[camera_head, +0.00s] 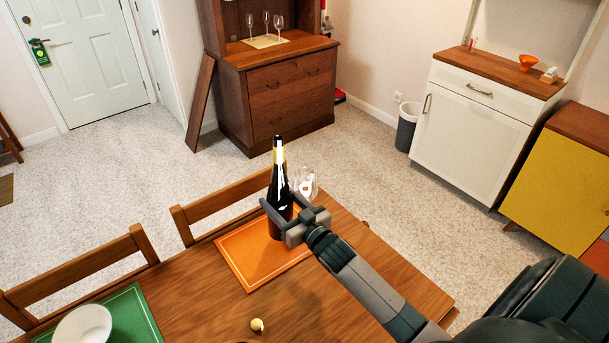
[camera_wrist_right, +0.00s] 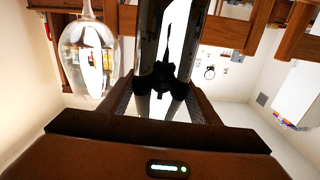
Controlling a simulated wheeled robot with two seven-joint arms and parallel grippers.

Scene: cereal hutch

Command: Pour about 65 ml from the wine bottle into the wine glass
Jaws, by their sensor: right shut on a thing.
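The dark wine bottle (camera_head: 279,180), with a gold neck and a black top, stands upright at the orange placemat. I cannot tell whether its base touches the mat. My right gripper (camera_head: 282,214) is shut around the lower part of the bottle. In the right wrist view the bottle (camera_wrist_right: 148,45) fills the space between the fingers. The clear wine glass (camera_head: 309,180) is just behind and to the right of the bottle; its lower part is partly hidden. The glass also shows left of the bottle in the right wrist view (camera_wrist_right: 88,60). My left gripper is not in view.
The orange placemat (camera_head: 245,255) lies on the wooden table (camera_head: 200,300). A small pale round thing (camera_head: 257,325) is near the front. A white bowl (camera_head: 83,325) sits on a green mat (camera_head: 135,315). Chairs line the far side. Several glasses stand on the hutch (camera_head: 285,90).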

